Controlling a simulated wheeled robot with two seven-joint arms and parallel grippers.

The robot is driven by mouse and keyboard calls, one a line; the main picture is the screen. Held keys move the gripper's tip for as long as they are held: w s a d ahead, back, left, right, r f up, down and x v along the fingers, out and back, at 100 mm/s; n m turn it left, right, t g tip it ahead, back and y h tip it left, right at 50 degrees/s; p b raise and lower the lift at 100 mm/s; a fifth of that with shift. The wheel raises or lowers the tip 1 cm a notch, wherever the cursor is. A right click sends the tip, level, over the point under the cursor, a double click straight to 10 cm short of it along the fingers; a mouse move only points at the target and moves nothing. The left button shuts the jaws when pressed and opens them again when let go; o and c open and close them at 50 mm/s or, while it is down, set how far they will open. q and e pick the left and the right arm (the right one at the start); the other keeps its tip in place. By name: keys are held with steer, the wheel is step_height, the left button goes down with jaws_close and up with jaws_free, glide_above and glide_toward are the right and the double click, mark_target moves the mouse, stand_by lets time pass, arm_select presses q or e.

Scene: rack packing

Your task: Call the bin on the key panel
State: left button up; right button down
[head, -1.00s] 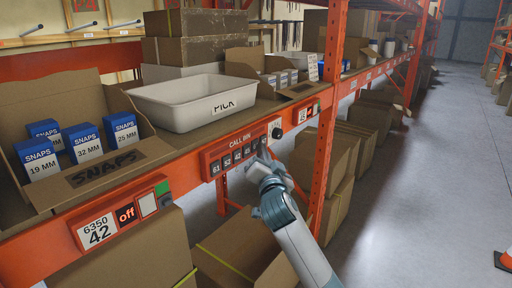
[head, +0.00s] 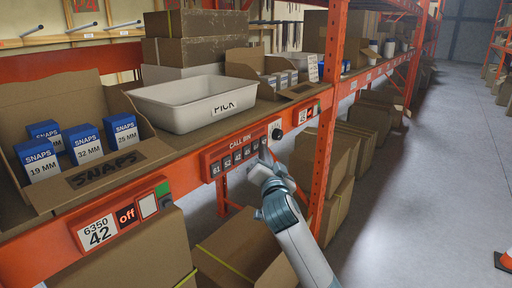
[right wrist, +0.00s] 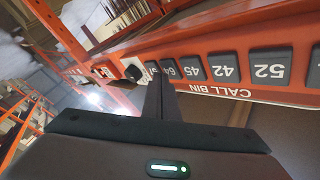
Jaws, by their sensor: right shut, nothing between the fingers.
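The key panel (head: 237,150) is an orange-red strip marked CALL BIN on the shelf edge, with a row of dark numbered keys. My right gripper (head: 264,157) is shut and empty, just in front of and below the panel's right end. In the right wrist view the panel (right wrist: 270,92) appears upside down, with keys 52 (right wrist: 269,70), 42 (right wrist: 223,68) and 45 (right wrist: 192,69) readable. The closed fingers (right wrist: 158,82) reach up by the keys at the row's end and partly cover them. I cannot tell whether they touch a key. My left gripper is out of view.
A white bin (head: 190,103) marked PICK stands on the shelf above the panel. A carton of blue SNAPS boxes (head: 84,144) is at left. A orange rack post (head: 326,130) stands close right of my gripper.

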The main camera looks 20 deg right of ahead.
steer(key=shift+s+d, duration=0.15)
steer(key=shift+s, duration=0.2)
steer(key=shift+s+d+p, duration=0.25)
steer(key=shift+s+d, duration=0.2)
steer(key=shift+s, duration=0.25)
steer(key=shift+s+d+p, duration=0.3)
steer(key=shift+s+d, duration=0.1)
steer(key=shift+s, duration=0.35)
steer(key=shift+s+d+p, duration=0.25)
steer(key=shift+s+d, duration=0.2)
steer(key=shift+s, duration=0.25)
